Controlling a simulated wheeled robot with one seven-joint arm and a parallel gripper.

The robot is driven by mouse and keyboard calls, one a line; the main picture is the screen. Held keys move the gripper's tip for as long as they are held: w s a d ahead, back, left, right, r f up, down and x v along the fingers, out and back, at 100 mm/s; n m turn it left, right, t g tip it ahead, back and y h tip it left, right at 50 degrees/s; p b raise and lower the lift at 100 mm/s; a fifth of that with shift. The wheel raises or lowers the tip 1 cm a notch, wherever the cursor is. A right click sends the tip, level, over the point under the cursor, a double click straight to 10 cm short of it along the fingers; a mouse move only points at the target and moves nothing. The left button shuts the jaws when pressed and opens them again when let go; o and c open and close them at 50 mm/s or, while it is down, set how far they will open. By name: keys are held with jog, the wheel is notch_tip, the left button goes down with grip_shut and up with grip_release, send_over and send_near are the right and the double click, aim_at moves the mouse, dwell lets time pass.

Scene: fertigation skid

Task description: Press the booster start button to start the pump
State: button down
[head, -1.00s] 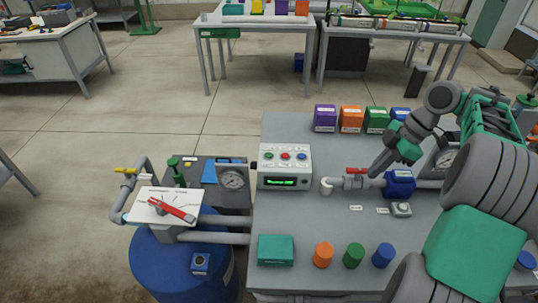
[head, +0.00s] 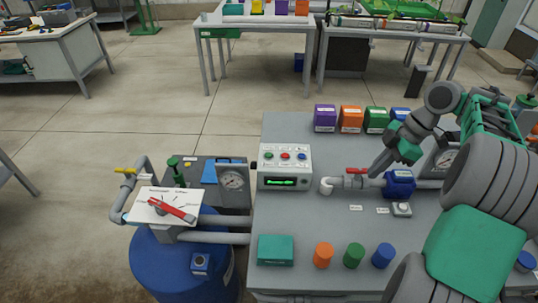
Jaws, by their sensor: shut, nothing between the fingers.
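A small grey box with a round pale button (head: 402,208) sits on the grey bench, just in front of the blue pump (head: 399,184). Its label is too small to read, so I cannot tell if it is the booster start button. A white control box (head: 284,167) with green, red and blue buttons and a lit green display stands to the left. My gripper (head: 374,172) is shut and empty, pointing down-left near the red-handled valve, apart from the buttons as far as I can see.
The red valve handle (head: 357,171) and grey pipe run left of the pump. Colored boxes (head: 351,119) line the bench's back. Orange, green and blue cylinders (head: 353,256) and a teal box (head: 276,249) stand at the front. The bench between is mostly clear.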

jog(key=s+a+r+m+t+h, duration=0.1)
jog(key=s+a+r+m, duration=0.15)
jog(key=a+m, duration=0.3)
jog(key=s+a+r+m+t+h, duration=0.1)
jog(key=s+a+m, duration=0.25)
jog(key=a, duration=0.35)
jog(key=s+d+f+m+t+h, duration=0.1)
jog(key=s+f+m, duration=0.3)
jog(key=s+m, duration=0.5)
jog(key=shift+s+d+t+h, duration=0.3)
jog(key=shift+t+h, duration=0.2)
jog(key=shift+h, duration=0.3)
jog(key=shift+s, duration=0.1)
